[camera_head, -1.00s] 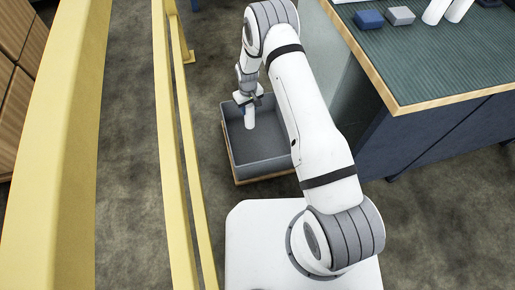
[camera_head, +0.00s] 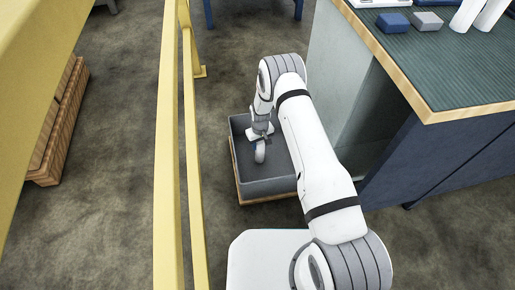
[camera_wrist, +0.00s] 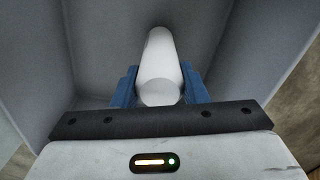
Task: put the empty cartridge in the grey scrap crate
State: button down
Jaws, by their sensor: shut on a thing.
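The empty cartridge is a white cylinder (camera_wrist: 160,65). In the wrist view it stands between the two blue fingers of my gripper (camera_wrist: 160,88), which is shut on it. In the head view the cartridge (camera_head: 260,152) hangs below my gripper (camera_head: 259,140), within the outline of the grey scrap crate (camera_head: 270,187). The crate's grey walls (camera_wrist: 95,60) surround the cartridge in the wrist view. I cannot tell whether the cartridge touches the crate floor.
The crate stands on a wooden base (camera_head: 268,199) on the floor. A yellow rail (camera_head: 170,150) runs along its left. A workbench (camera_head: 455,75) with a green top is at the right, holding a blue block (camera_head: 393,23), a grey block (camera_head: 428,21) and white cylinders (camera_head: 487,15).

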jog(key=shift+f, duration=1.05)
jog(key=shift+f+b, duration=0.25)
jog(key=shift+b, duration=0.2)
jog(key=c, duration=0.9)
grip_release()
jog(key=shift+r, duration=0.1)
jog(key=shift+o, duration=0.2)
